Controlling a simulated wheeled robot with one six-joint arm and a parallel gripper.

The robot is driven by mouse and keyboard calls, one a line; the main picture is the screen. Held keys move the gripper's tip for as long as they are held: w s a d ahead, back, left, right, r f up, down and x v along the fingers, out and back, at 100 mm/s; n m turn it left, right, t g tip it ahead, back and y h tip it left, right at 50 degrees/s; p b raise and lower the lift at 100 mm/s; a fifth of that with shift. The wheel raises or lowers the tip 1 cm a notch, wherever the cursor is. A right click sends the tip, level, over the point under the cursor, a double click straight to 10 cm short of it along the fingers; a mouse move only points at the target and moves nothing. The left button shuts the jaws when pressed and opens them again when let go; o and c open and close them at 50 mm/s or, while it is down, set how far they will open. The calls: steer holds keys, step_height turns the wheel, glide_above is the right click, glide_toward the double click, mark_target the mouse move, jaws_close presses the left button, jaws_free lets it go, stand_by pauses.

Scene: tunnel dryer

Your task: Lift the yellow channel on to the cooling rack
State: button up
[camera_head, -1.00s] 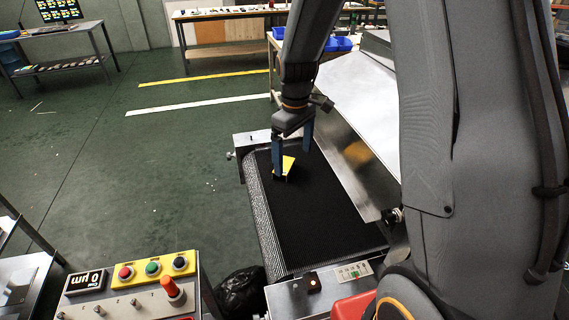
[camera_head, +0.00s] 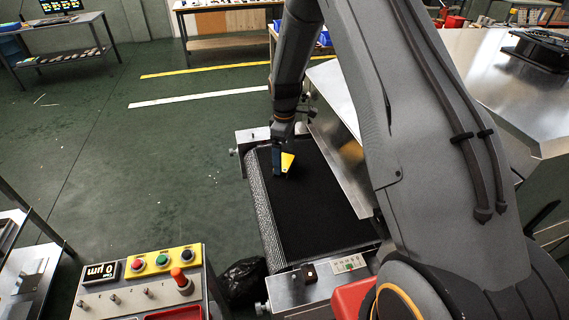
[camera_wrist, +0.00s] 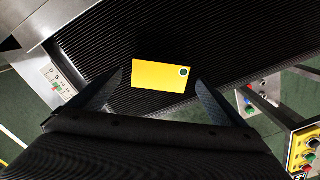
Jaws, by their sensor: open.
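The yellow channel (camera_head: 288,161) lies on the black conveyor belt (camera_head: 310,215) near its far left end. In the wrist view the yellow channel (camera_wrist: 160,76) is a yellow rectangle with a dark green dot at one corner. My gripper (camera_head: 281,168) is over the belt, right at the channel in the head view. In the wrist view my gripper (camera_wrist: 163,88) is open, one blue finger on each side of the channel, with gaps between fingers and channel. I cannot tell the fingertips' height above the belt. No cooling rack can be made out for certain.
A sloping metal hood (camera_head: 342,150) borders the belt on the right. A control panel (camera_head: 150,285) with coloured buttons stands at front left, beside a black bag (camera_head: 243,280). A bench (camera_head: 60,45) stands at far left. Green floor (camera_head: 150,190) left of the belt is mostly clear.

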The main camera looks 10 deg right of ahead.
steer(key=shift+f+p, duration=0.35)
steer(key=shift+f, duration=0.95)
steer(key=c, duration=1.3)
steer(key=shift+r, duration=0.1)
steer(key=shift+c, duration=0.2)
